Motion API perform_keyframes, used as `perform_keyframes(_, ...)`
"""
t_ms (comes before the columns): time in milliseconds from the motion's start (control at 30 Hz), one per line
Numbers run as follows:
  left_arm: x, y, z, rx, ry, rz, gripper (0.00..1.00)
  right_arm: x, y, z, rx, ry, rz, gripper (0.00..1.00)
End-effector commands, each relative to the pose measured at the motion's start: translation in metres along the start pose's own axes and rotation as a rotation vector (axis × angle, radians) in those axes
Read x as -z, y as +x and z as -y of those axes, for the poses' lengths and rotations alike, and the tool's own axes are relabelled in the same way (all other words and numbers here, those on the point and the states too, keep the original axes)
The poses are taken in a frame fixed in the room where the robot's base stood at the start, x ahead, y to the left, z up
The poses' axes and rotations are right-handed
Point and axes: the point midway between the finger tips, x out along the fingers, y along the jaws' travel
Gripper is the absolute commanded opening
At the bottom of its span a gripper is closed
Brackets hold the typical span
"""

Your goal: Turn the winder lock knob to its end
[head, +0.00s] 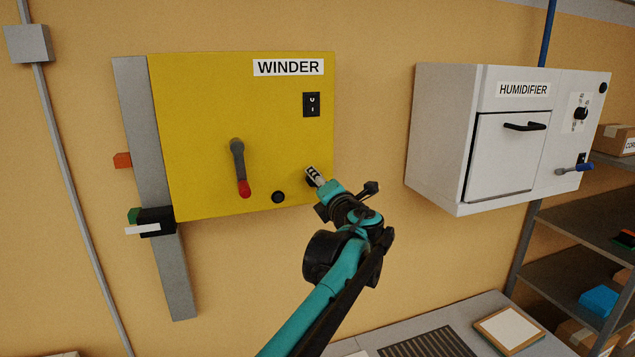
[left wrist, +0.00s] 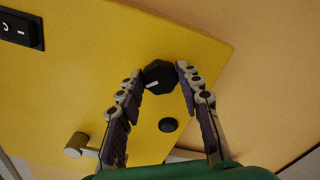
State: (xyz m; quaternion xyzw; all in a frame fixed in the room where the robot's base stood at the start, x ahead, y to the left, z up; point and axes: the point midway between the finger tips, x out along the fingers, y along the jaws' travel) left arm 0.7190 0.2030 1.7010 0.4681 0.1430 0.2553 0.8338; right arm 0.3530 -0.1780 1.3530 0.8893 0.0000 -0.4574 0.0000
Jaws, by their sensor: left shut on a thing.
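The yellow winder panel (head: 210,110) hangs on the wall under a WINDER label. Its black lock knob (left wrist: 158,76) is near the lower right corner, with a white mark pointing to the lower left in the left wrist view. My left gripper (left wrist: 159,70) is shut on the knob, one finger on each side. In the head view the left gripper (head: 315,177) covers most of the knob. My right gripper is in neither view.
On the panel are a rocker switch (head: 311,104), a grey lever with a red end (head: 238,160) and a black button (head: 278,197). A grey rail (head: 150,160) runs along its left edge. The white humidifier (head: 440,130) hangs to the right, above shelves (head: 590,220).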

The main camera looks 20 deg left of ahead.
Motion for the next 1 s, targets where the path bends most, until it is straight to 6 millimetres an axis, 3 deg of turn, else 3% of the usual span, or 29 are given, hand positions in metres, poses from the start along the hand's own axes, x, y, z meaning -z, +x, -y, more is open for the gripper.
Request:
perform_keyframes(500,0.0018,-0.0003,0.0028,0.004,0.299,-0.003,0.07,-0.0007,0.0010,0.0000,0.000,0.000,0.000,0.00)
perform_keyframes(1000,0.0018,-0.0003,0.0028,0.004,0.341,-0.003,0.07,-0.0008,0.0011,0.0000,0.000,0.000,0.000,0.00)
